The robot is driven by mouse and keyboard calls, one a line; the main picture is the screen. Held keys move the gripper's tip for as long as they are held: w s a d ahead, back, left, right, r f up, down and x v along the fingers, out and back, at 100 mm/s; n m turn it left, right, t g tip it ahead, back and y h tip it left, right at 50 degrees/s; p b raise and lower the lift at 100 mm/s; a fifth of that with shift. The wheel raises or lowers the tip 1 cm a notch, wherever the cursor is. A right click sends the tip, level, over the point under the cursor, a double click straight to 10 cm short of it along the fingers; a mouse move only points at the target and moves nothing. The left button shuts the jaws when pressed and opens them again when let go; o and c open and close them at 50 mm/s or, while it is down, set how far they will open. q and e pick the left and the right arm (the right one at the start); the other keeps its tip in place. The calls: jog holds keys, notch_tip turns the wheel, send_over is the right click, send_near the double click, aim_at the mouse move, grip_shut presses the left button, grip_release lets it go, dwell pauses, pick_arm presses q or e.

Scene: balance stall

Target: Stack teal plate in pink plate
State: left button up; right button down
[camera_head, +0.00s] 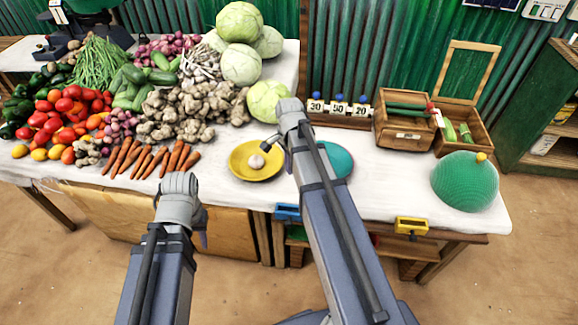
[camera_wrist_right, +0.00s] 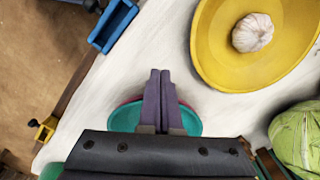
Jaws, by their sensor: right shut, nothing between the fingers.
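The teal plate (camera_head: 338,160) lies on the white-topped stall table, partly hidden by my right arm in the head view. In the right wrist view the teal plate (camera_wrist_right: 121,116) shows on both sides of my fingers. A thin pink edge, the pink plate (camera_wrist_right: 187,105), shows along its rim; the teal plate appears to sit in it, mostly hiding it. My right gripper (camera_wrist_right: 160,74) is shut and empty, in front of the plates in this view; whether it touches them is unclear. My left arm is low at the table's front edge; its fingers cannot be made out.
A yellow plate (camera_head: 244,172) with a garlic bulb (camera_head: 256,161) stands left of the teal plate. A cabbage (camera_head: 268,101) is behind. Vegetables fill the table's left. Wooden boxes (camera_head: 402,131) and a green dome (camera_head: 465,181) stand right. White table is clear between the teal plate and dome.

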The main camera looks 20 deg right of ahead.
notch_tip(320, 180, up, 8)
jog(key=p, duration=0.7)
jog(key=shift+f, duration=0.2)
jog(key=shift+a, duration=0.1)
jog(key=s+a+n, duration=0.7)
jog(key=a+n, duration=0.3)
jog(key=s+a+n+h, duration=0.1)
jog(key=s+a+n, duration=0.6)
jog(key=a+n, duration=0.3)
jog(key=shift+s+a, duration=0.15)
jog(key=shift+a, duration=0.15)
